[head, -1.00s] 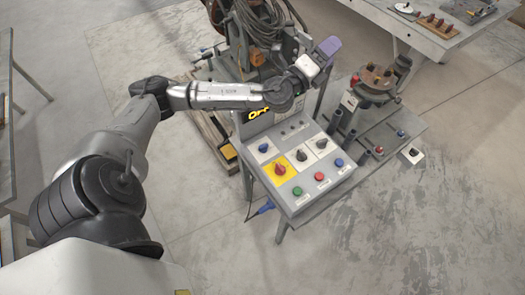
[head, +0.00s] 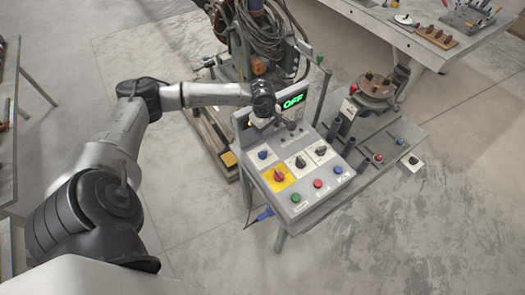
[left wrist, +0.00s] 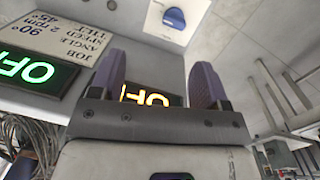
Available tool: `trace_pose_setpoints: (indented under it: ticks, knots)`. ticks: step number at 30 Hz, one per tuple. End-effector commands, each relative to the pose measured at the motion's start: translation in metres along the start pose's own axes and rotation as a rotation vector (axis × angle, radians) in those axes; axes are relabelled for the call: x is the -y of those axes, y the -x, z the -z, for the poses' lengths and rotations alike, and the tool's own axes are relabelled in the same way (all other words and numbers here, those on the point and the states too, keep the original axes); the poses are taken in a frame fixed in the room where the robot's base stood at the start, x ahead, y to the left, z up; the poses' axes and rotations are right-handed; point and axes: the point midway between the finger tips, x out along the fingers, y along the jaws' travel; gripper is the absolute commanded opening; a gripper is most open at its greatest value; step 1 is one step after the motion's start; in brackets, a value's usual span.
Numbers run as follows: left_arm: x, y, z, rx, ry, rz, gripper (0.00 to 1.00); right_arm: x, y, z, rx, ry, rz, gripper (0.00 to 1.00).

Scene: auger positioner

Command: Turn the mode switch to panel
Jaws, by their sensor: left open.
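The control panel (head: 301,215) stands on a grey bench, with labels too small to read. Its sloping face carries a blue knob (head: 263,154), a red knob on a yellow plate (head: 279,175) and two black knobs (head: 300,161) (head: 321,150). I cannot tell which is the mode switch. My left arm hangs over the panel's back edge; its fingers are not clear in the head view. In the left wrist view my left gripper (left wrist: 157,72) has its purple fingers apart with nothing between them. A blue knob on a white plate (left wrist: 173,17) lies beyond the fingers. My right gripper is not seen.
A green OFF display (head: 293,101) rises behind the panel face. Green (head: 296,197), red (head: 317,183) and blue (head: 338,169) buttons line the front. A machine with cables stands behind, and a round fixture (head: 376,88) stands at right. The floor in front is clear.

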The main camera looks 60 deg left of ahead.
Motion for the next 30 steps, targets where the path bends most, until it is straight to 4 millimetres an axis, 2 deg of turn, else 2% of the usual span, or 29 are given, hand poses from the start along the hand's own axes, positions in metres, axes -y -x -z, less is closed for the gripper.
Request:
trace_pose_setpoints:
  ticks: [4, 11, 24, 30]
  knots:
    - [0.015, 0.001, 0.009, -0.050, -0.100, 0.094, 0.70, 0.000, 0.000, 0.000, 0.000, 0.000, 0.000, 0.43]
    - [0.016, -0.013, 0.008, -0.042, -0.152, 0.096, 0.70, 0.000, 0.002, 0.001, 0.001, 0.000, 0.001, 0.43]
    - [0.023, -0.091, 0.012, -0.042, -0.149, 0.095, 0.70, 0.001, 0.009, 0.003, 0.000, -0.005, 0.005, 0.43]
    - [0.025, -0.118, 0.013, -0.042, -0.149, 0.092, 0.70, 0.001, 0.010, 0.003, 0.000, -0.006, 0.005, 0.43]
